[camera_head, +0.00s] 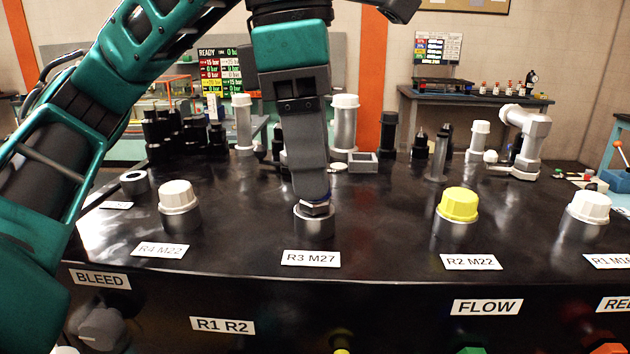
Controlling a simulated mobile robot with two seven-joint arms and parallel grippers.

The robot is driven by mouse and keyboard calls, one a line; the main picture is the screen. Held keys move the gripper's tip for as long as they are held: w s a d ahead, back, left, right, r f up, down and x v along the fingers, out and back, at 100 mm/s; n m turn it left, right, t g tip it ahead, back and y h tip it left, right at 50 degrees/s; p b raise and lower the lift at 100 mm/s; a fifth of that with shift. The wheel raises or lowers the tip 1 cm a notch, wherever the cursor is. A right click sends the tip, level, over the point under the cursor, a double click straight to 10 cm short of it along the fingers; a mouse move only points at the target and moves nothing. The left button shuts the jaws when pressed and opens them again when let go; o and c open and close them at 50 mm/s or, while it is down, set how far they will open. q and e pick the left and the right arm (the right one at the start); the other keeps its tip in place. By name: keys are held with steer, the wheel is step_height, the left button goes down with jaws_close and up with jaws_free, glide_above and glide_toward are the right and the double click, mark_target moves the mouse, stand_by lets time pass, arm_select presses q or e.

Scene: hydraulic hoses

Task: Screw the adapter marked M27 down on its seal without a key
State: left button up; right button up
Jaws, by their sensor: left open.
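The M27 adapter (316,209) shows as a small metal hex on the grey round port (314,228) behind the R3 M27 label (311,258). My left gripper (311,196) points straight down over this port, its fingertips at the hex. It is open; the fingers overlap in this view and hide the adapter's upper part. I cannot tell whether they touch it. The seal is hidden. My right gripper is out of view.
White-capped port R4 M22 (179,204) stands to the left, yellow-capped R2 M22 (458,211) and white-capped R1 (588,211) to the right. Tall fittings, including a white-topped cylinder (344,125), stand behind. The black top (385,215) is clear between ports.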

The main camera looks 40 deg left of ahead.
arm_select(q)
steer(key=shift+w+d+f+b, duration=0.15)
steer(key=shift+f+b, duration=0.3)
steer(key=shift+f, duration=1)
steer(key=c, duration=0.9)
steer(key=o, duration=0.9)
steer(key=shift+r, duration=0.1)
steer(key=shift+r, duration=0.35)
step_height(320, 180, up, 10)
steer(key=a+p, duration=0.1)
steer(key=shift+s+p, duration=0.3)
steer(key=shift+s, duration=0.1)
steer(key=shift+s+a+r, duration=0.1)
steer(key=shift+a+r, duration=0.05)
steer(key=shift+r, duration=0.85)
